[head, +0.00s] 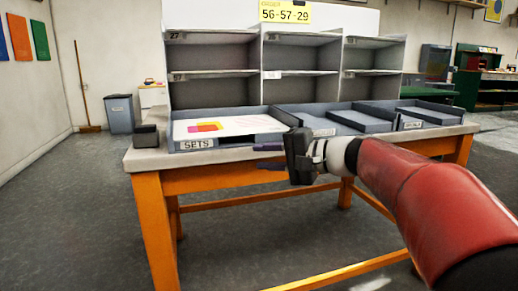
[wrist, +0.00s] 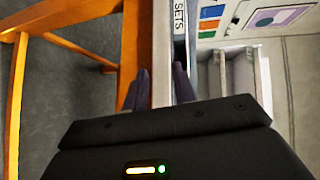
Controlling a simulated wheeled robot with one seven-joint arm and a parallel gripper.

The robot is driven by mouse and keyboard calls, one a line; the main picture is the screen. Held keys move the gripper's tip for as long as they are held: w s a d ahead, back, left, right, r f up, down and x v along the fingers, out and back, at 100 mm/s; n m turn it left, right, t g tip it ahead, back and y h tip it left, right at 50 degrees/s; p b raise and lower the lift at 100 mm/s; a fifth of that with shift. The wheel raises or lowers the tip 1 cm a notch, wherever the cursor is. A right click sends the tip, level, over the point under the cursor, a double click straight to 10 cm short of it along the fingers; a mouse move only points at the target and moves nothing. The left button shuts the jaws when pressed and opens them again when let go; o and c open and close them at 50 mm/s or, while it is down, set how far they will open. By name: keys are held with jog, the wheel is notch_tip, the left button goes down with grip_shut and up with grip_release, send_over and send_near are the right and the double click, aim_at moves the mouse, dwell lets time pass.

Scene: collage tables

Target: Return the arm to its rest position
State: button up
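My gripper (head: 265,156) is in front of the near edge of the table (head: 150,182), to the right of the "SETS" label, with its fingers pointing left in the head view. In the wrist view, the two dark purple fingers (wrist: 160,84) stand apart with nothing held between them. The table edge and the "SETS" tray (wrist: 180,48) show beyond them. My red arm reaches in from the lower right of the head view. I cannot tell the exact gap between the fingers and the table.
The "SETS" tray (head: 182,128) holds a white sheet (head: 250,123) with coloured shapes. More grey trays (head: 350,118) stand to its right, with a grey shelf unit (head: 290,54) behind. A small dark box (head: 146,137) sits at the table's left end. The floor (head: 75,225) at left is clear.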

jog(key=s+d+f+n+g+h, duration=0.1)
jog(key=s+d+f+n+h, duration=0.1)
jog(key=s+d+f+h, duration=0.45)
jog(key=s+d+f+n+h, duration=0.25)
jog(key=s+f, duration=0.55)
jog(key=s, duration=0.4)
jog(key=s+d+f+n+g+h, duration=0.1)
jog(key=s+d+f+h, duration=0.35)
jog(key=s+f, duration=0.4)
notch_tip(320, 180, up, 14)
jog(key=s+a+p, duration=0.1)
jog(key=p, duration=1.2)
jog(key=shift+r, duration=0.2)
jog(key=shift+a, duration=0.15)
